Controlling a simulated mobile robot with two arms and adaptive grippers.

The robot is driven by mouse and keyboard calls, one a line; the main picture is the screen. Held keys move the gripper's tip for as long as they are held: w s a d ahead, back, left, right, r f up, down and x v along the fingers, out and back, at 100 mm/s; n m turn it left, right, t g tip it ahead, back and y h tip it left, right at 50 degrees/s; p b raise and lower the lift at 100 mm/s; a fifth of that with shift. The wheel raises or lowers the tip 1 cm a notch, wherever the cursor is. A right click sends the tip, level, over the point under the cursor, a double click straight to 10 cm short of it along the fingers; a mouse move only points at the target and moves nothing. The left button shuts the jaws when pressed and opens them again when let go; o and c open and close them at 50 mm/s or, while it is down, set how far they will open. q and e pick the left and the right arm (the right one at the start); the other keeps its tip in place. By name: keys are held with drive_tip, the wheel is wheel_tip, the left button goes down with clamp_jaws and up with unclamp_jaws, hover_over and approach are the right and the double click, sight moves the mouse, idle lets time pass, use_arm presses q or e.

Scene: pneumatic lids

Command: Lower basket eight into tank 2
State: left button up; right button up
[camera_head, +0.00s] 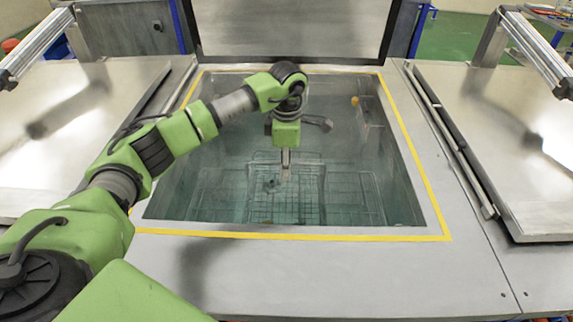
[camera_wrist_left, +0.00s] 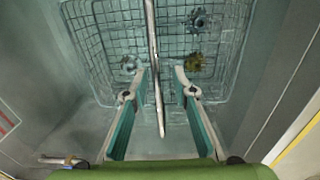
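A wire basket (camera_head: 290,210) sits inside the open tank (camera_head: 215,165), below the rim; no number is readable on either. The basket also shows in the left wrist view (camera_wrist_left: 95,45), with several gear-like metal parts inside, one of them golden (camera_wrist_left: 195,62). A thin handle bar (camera_wrist_left: 152,40) runs over the basket. My left gripper (camera_head: 286,175) points down into the tank above the basket. In the left wrist view, its fingers (camera_wrist_left: 160,85) are apart, with the bar passing between them and gaps showing on both sides. My right gripper is not seen.
A yellow line (camera_head: 290,236) borders the tank opening. A raised lid (camera_head: 290,30) stands behind it. Closed metal lids lie at the left (camera_head: 50,130) and right (camera_head: 500,130). Other wire racks (camera_head: 355,195) show in the tank beside the basket.

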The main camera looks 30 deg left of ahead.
use_arm(q)
wheel_tip(320, 180, up, 24)
drive_tip(key=p, duration=0.9)
drive_tip(key=shift+w+d, duration=0.1)
idle(0.5)
